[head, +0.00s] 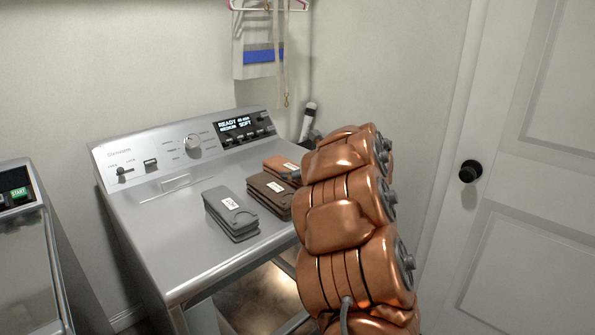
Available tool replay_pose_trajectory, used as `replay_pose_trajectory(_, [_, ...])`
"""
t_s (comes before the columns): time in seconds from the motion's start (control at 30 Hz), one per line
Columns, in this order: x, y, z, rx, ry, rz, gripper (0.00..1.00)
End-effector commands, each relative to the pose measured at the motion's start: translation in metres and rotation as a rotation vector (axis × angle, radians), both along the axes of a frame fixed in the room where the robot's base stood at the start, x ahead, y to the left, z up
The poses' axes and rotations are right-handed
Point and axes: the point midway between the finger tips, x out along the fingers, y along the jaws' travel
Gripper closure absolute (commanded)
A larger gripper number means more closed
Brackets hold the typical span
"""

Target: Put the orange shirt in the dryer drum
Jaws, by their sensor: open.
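The orange shirt (283,167) lies folded on top of the dryer (160,225), at the right end of a row of folded shirts. Its right part is hidden by my copper-coloured arm. My arm rises from the bottom of the head view and covers the right side of the dryer top. My gripper is not in view, so its place relative to the shirt cannot be seen. Below the dryer's front edge, a lit brownish area (265,297) shows, apparently the dryer opening; much of it is cut off or behind my arm.
A brown folded shirt (270,195) and a grey folded shirt (231,213) lie left of the orange one. The washer (25,265) stands at the left. A white door (530,180) with a black knob (470,171) is at the right. The dryer top's left side is clear.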

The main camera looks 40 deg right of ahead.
Motion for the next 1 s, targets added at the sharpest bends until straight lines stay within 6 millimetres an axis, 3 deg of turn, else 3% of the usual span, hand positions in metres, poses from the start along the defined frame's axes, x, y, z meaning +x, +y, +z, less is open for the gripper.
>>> replay_pose_trajectory(0.17, [-0.018, -0.001, 0.008, -0.003, 0.001, -0.005, 0.05])
replay_pose_trajectory(0.6, [-0.088, 0.000, 0.038, -0.003, 0.000, -0.005, 0.05])
replay_pose_trajectory(1.0, [-0.111, 0.002, 0.048, 0.000, 0.001, 0.000, 0.05])
